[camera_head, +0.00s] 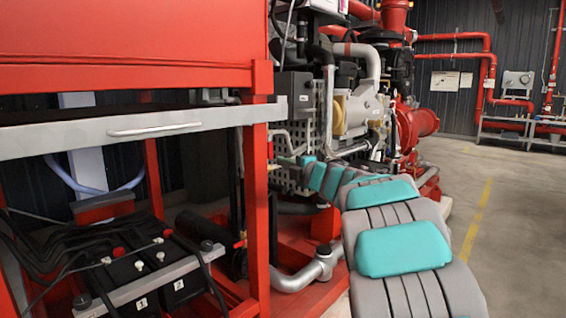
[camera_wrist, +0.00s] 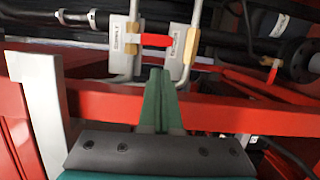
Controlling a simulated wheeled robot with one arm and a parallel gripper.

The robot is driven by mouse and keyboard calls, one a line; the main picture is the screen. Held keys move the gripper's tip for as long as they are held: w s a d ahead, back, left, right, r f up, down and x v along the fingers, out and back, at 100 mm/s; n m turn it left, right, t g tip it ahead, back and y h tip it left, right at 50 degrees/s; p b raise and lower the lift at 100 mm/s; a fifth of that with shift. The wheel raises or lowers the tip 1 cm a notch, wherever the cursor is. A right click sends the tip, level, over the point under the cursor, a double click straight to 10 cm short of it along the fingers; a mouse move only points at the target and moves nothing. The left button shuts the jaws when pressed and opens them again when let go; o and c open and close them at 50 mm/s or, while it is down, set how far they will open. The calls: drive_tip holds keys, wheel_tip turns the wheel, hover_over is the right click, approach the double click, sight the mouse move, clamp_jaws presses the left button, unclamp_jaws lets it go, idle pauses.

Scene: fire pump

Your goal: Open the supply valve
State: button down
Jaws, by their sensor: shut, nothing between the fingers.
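In the wrist view my gripper (camera_wrist: 158,75) shows as two green fingers pressed together, with nothing between them. Its tips point at the gap between two upright grey plates, a left plate (camera_wrist: 130,40) and a right plate (camera_wrist: 178,42). Each plate carries a small label too blurred to read and a yellowish grip or sleeve. A short red bar (camera_wrist: 156,40) spans between them, just beyond my fingertips; I cannot tell whether they touch. I cannot tell which part is the supply valve. In the head view my arm reaches toward the engine, and the fingers are not clear.
A red beam (camera_wrist: 240,115) crosses behind and below my fingers. Dark pipes (camera_wrist: 65,30) run above, and another pipe with a flange (camera_wrist: 298,60) is at right. In the head view a red frame (camera_head: 258,190) with batteries (camera_head: 150,265) stands left; open floor (camera_head: 520,220) lies right.

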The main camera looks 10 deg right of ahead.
sight(269, 157)
drive_tip(key=p+x, duration=0.1)
drive_tip(key=x, duration=0.7)
drive_tip(key=shift+w, duration=0.25)
drive_tip(key=shift+f, duration=0.15)
drive_tip(key=shift+d+n+b, duration=0.1)
drive_tip(key=shift+n+b, duration=0.2)
